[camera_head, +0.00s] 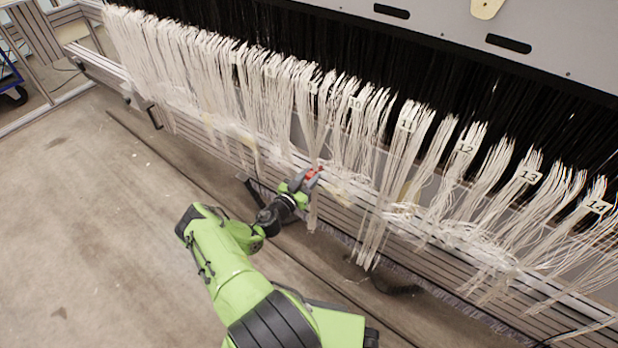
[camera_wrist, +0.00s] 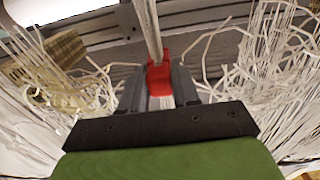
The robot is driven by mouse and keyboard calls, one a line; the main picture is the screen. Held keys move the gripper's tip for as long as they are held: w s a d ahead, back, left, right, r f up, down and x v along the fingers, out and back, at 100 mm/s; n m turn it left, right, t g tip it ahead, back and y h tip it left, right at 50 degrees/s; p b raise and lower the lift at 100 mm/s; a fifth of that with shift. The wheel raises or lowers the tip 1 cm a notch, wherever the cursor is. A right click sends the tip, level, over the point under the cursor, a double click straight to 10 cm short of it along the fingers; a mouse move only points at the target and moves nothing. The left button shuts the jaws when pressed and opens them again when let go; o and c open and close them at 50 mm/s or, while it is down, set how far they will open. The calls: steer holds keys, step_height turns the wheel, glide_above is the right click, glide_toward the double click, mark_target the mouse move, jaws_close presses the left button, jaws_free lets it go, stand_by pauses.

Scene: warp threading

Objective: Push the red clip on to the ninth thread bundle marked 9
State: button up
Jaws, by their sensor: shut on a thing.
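My gripper (camera_head: 309,178) is at the lower part of the hanging threads. It is shut on the red clip (camera_wrist: 160,78), which sits between the two fingers in the wrist view. In the head view the red clip (camera_head: 315,171) shows small at the fingertips. A narrow white thread bundle (camera_wrist: 148,30) runs down to the clip in the wrist view, and strands show below it too. Whether the clip is fully around the bundle is hard to tell. In the head view the bundle (camera_head: 314,115) hangs just left of the one marked 10, under a small, hardly readable tag (camera_head: 313,88).
Neighbouring bundles hang on both sides, with tags such as 10 (camera_head: 355,103) and 11 (camera_head: 405,125) to the right. Loose strands (camera_wrist: 265,75) lie close to both fingers. A slatted grey beam (camera_head: 460,262) runs behind the threads. The floor (camera_head: 90,230) at left is clear.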

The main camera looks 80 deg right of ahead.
steer(key=o, duration=1.3)
steer(key=p+v, duration=0.3)
steer(key=v, duration=0.6)
stand_by(0.5)
steer(key=shift+d, duration=0.1)
stand_by(0.4)
